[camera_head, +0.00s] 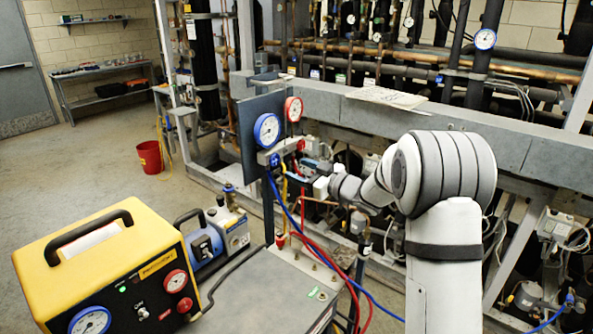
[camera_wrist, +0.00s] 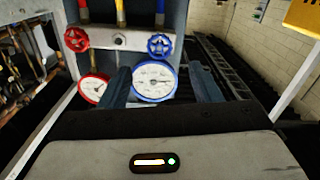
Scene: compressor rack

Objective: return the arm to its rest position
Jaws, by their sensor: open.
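My arm (camera_head: 445,250) stands at the right of the head view and reaches left toward the gauge manifold (camera_head: 282,151). My gripper (camera_head: 298,181) is close to the manifold, just below its valves, and partly hard to make out there. In the wrist view my gripper (camera_wrist: 160,84) shows two dark fingers spread apart. The blue gauge (camera_wrist: 153,80) appears between and beyond them, with no visible grip on it. The red gauge (camera_wrist: 93,89) is left of the left finger. A blue valve knob (camera_wrist: 160,45) and a red valve knob (camera_wrist: 76,40) sit above the gauges in that view.
Blue and red hoses (camera_head: 318,250) hang below the manifold near my arm. The grey rack beam (camera_head: 450,118) and pipes lie behind it. A yellow machine (camera_head: 100,265) and a blue pump (camera_head: 215,240) are at the left front. Open floor lies around the red bucket (camera_head: 150,157).

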